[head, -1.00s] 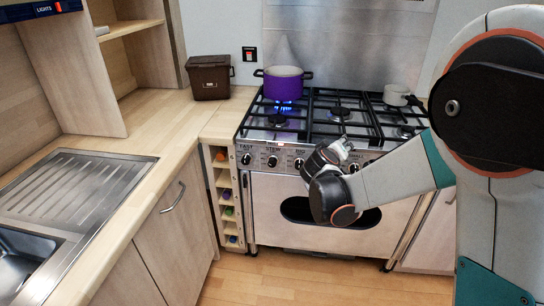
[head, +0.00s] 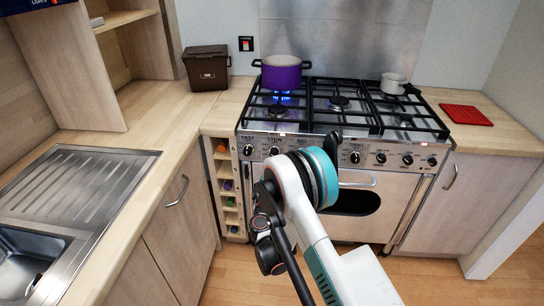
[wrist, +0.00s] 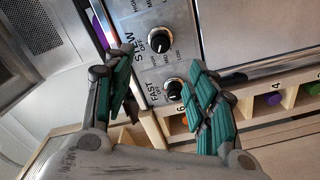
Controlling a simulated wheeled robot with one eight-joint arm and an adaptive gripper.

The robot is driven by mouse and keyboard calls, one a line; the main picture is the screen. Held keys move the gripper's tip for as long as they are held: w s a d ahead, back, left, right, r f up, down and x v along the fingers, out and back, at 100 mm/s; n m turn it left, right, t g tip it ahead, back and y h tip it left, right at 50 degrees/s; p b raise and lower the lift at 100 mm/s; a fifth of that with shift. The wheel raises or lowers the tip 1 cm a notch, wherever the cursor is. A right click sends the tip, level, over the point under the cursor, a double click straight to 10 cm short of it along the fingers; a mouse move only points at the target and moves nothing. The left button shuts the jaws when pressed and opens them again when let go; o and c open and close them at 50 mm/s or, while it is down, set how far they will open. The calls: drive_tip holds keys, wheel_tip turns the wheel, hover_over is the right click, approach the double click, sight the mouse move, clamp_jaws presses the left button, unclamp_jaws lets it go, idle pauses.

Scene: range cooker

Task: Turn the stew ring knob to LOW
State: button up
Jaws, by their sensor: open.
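The stew ring knob is a round black knob with a pale mark. It is on the steel cooker front in the head view (head: 273,151) and near the top centre of the wrist view (wrist: 160,40). I cannot read its exact setting. My gripper (wrist: 160,82) is open and empty, its green-padded fingers wide apart. The stew knob shows beyond the fingertips, between them, with no contact visible. The FAST knob (wrist: 174,89) is closer to the right-hand finger. In the head view my fingers cannot be made out clearly.
A purple pot (head: 281,77) stands on the back left burner over a blue flame (head: 282,98). More knobs (head: 407,159) line the panel to the right. A narrow rack (head: 227,190) with coloured items is left of the oven. A small white pan (head: 393,84) is back right.

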sight(274, 152)
drive_tip(key=shift+w+d+f+b, duration=0.1)
drive_tip(key=shift+w+b, duration=0.9)
drive_tip(key=shift+w, duration=2.45)
drive_tip(key=shift+w+d+b, duration=0.1)
drive_tip(key=shift+w+b, duration=0.9)
drive_tip(key=shift+w, duration=2.45)
drive_tip(key=c, duration=1.1)
